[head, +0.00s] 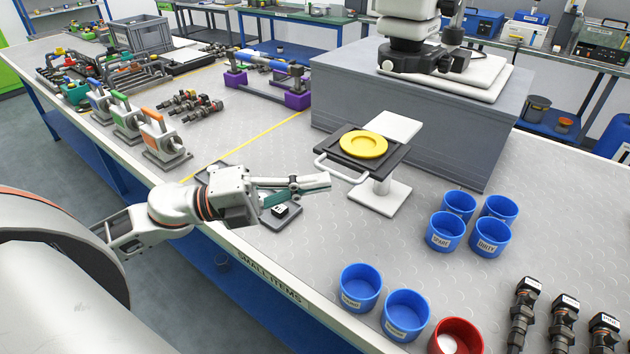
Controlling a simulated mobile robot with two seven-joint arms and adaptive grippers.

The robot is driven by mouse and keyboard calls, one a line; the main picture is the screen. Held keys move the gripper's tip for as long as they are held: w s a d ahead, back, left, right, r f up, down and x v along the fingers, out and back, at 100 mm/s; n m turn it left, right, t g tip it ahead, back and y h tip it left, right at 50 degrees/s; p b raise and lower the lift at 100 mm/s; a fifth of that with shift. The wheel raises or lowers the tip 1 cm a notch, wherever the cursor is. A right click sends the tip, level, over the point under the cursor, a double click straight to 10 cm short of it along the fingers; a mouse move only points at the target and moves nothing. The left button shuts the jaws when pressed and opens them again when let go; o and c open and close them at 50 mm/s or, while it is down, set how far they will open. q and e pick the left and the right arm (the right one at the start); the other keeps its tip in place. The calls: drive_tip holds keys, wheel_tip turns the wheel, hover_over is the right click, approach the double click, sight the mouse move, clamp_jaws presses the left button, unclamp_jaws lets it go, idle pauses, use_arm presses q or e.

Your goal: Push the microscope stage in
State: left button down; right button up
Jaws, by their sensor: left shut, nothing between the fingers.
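The microscope stage (372,155) is a dark plate with a round yellow disc (364,144) on top and a pale handle (338,172) on its front left side. It stands out in front of the grey block (430,110), above a white pedestal (381,190). The white and black microscope (408,35) stands on top of the block. My left gripper (326,184) is shut and empty. Its fingertips are close to the handle, on its left; I cannot tell whether they touch. My right gripper is not in view.
Several blue cups (446,232) stand to the right and front, with a red cup (456,337) and black injectors (563,322) near the front right. A small dark tray (285,216) lies beneath my left gripper. Colored-handled clamps (162,138) stand at left.

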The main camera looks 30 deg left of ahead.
sight(356, 146)
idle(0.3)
use_arm(q)
drive_tip(key=w, duration=0.4)
drive_tip(key=w+d, duration=0.1)
drive_tip(key=w, duration=0.8)
drive_tip(key=shift+w+d, duration=0.2)
drive_tip(key=shift+d, duration=0.2)
drive_tip(key=shift+w, duration=0.15)
drive_tip(key=shift+r, duration=0.1)
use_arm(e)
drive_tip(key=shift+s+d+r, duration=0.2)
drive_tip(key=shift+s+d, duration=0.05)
use_arm(q)
drive_tip(key=shift+a, duration=0.1)
